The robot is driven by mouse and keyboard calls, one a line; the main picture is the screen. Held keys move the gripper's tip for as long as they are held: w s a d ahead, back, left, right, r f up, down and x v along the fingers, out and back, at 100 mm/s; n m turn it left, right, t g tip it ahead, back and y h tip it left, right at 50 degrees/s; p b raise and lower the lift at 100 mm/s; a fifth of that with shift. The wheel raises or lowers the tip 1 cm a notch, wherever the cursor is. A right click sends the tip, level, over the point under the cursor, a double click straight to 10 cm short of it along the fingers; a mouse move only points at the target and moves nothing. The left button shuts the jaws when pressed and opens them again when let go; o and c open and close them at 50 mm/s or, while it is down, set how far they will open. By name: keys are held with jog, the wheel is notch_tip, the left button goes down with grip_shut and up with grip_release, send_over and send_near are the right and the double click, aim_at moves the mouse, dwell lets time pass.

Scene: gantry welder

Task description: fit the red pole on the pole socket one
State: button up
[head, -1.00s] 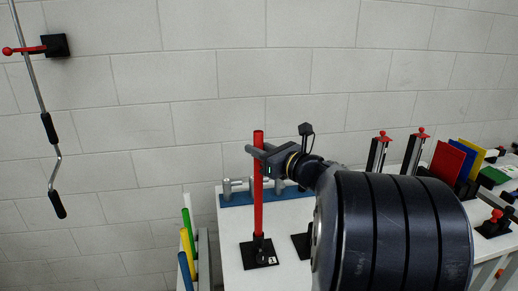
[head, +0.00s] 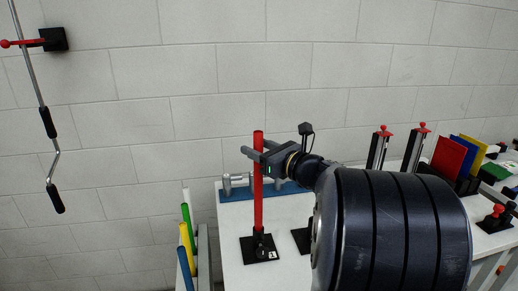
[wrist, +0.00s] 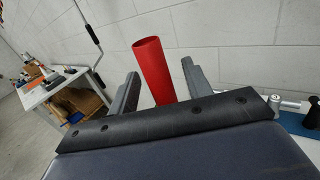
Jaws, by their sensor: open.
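The red pole (head: 258,190) stands upright with its lower end in the black pole socket (head: 260,249) on the white table. The socket's plate carries a small white label that I cannot read for certain. My gripper (head: 257,156) is at the pole's upper part, with its fingers apart on either side of it. In the wrist view the pole (wrist: 153,72) rises between the two open fingers (wrist: 160,85), with gaps at both sides. The pole's foot inside the socket is hidden.
A second black socket (head: 301,240) is partly hidden by my arm. Green (head: 187,224), yellow (head: 187,249) and blue (head: 185,268) poles stand left of the table (head: 232,270). A blue base with grey fittings (head: 237,195) lies behind. A crank rod (head: 47,122) hangs on the wall.

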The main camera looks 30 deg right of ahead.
jog(key=shift+s, duration=0.1)
jog(key=b+v, duration=0.1)
jog(key=v, duration=0.9)
jog(key=shift+s, duration=0.3)
jog(key=shift+w, duration=0.1)
jog(key=p+x, duration=0.1)
jog(key=x, duration=0.9)
jog(key=shift+w, duration=0.2)
jog(key=shift+w+r, duration=0.2)
jog(key=shift+s+r+p, duration=0.1)
jog(key=shift+r+p, duration=0.15)
jog(key=shift+p, duration=0.1)
jog(key=shift+f, duration=0.15)
